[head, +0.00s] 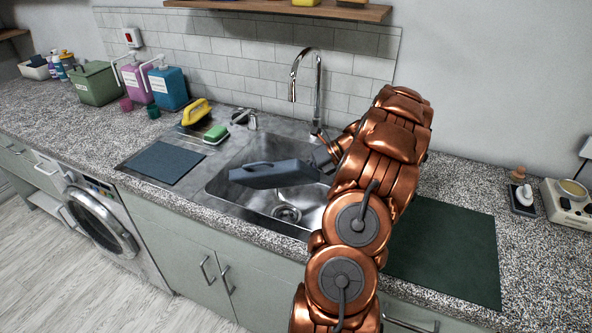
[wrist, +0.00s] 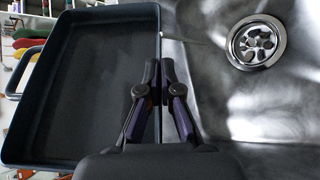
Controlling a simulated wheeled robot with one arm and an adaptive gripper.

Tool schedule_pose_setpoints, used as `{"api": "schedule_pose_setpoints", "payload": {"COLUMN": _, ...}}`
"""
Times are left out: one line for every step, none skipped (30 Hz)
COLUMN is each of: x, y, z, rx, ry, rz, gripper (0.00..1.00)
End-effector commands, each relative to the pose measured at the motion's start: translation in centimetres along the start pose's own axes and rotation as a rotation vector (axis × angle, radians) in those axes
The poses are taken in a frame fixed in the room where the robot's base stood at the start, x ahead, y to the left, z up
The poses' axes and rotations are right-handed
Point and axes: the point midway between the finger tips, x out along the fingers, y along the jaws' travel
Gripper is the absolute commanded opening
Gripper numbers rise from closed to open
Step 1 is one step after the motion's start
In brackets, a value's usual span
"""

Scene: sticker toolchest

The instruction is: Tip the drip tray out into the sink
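The drip tray (head: 272,175) is dark blue-grey and hangs above the sink (head: 245,200) basin in the head view. It looks tilted, with a handle along its upper edge. In the wrist view the tray (wrist: 95,80) fills the left side, its dark inside facing the camera; I see no clear liquid in it. My gripper (wrist: 159,65) has its two fingers closed on the tray's right wall. In the head view my gripper is mostly hidden by my copper arm. The round drain (wrist: 256,42) shows beside the tray in the wrist view.
A chrome faucet (head: 317,85) stands behind the basin, close to my arm. A yellow brush (head: 196,112) and a green sponge (head: 215,134) lie left of the basin. A dark mat (head: 166,162) lies left and a green mat (head: 450,250) right. Soap bottles (head: 170,88) stand farther left.

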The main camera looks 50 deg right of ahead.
Motion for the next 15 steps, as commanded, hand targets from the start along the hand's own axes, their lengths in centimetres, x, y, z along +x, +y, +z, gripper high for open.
{"api": "schedule_pose_setpoints", "payload": {"x": -0.18, "y": 0.26, "z": 0.14, "rx": 0.008, "ry": 0.004, "rz": 0.004, "gripper": 0.0}}
{"api": "schedule_pose_setpoints", "payload": {"x": -0.18, "y": 0.26, "z": 0.15, "rx": 0.013, "ry": 0.007, "rz": 0.005, "gripper": 0.0}}
{"api": "schedule_pose_setpoints", "payload": {"x": -0.18, "y": 0.26, "z": 0.16, "rx": 0.019, "ry": 0.01, "rz": 0.008, "gripper": 0.0}}
{"api": "schedule_pose_setpoints", "payload": {"x": -0.19, "y": 0.26, "z": 0.18, "rx": 0.023, "ry": 0.012, "rz": 0.01, "gripper": 0.0}}
{"api": "schedule_pose_setpoints", "payload": {"x": -0.21, "y": 0.26, "z": 0.21, "rx": 0.028, "ry": 0.014, "rz": 0.011, "gripper": 0.0}}
{"api": "schedule_pose_setpoints", "payload": {"x": -0.23, "y": 0.27, "z": 0.24, "rx": 0.033, "ry": 0.017, "rz": 0.014, "gripper": 0.0}}
{"api": "schedule_pose_setpoints", "payload": {"x": -0.24, "y": 0.26, "z": 0.26, "rx": 0.038, "ry": 0.02, "rz": 0.015, "gripper": 0.0}}
{"api": "schedule_pose_setpoints", "payload": {"x": -0.25, "y": 0.27, "z": 0.28, "rx": 0.042, "ry": 0.022, "rz": 0.017, "gripper": 0.0}}
{"api": "schedule_pose_setpoints", "payload": {"x": -0.25, "y": 0.28, "z": 0.29, "rx": 0.048, "ry": 0.025, "rz": 0.02, "gripper": 0.0}}
{"api": "schedule_pose_setpoints", "payload": {"x": -0.25, "y": 0.27, "z": 0.3, "rx": 0.053, "ry": 0.028, "rz": 0.022, "gripper": 0.0}}
{"api": "schedule_pose_setpoints", "payload": {"x": -0.24, "y": 0.27, "z": 0.3, "rx": 0.058, "ry": 0.031, "rz": 0.024, "gripper": 0.0}}
{"api": "schedule_pose_setpoints", "payload": {"x": -0.23, "y": 0.26, "z": 0.3, "rx": 0.065, "ry": 0.034, "rz": 0.027, "gripper": 0.0}}
{"api": "schedule_pose_setpoints", "payload": {"x": -0.22, "y": 0.24, "z": 0.3, "rx": 0.07, "ry": 0.037, "rz": 0.029, "gripper": 0.0}}
{"api": "schedule_pose_setpoints", "payload": {"x": -0.2, "y": 0.24, "z": 0.29, "rx": 0.075, "ry": 0.04, "rz": 0.032, "gripper": 0.0}}
{"api": "schedule_pose_setpoints", "payload": {"x": -0.19, "y": 0.23, "z": 0.29, "rx": 0.082, "ry": 0.043, "rz": 0.034, "gripper": 0.0}}
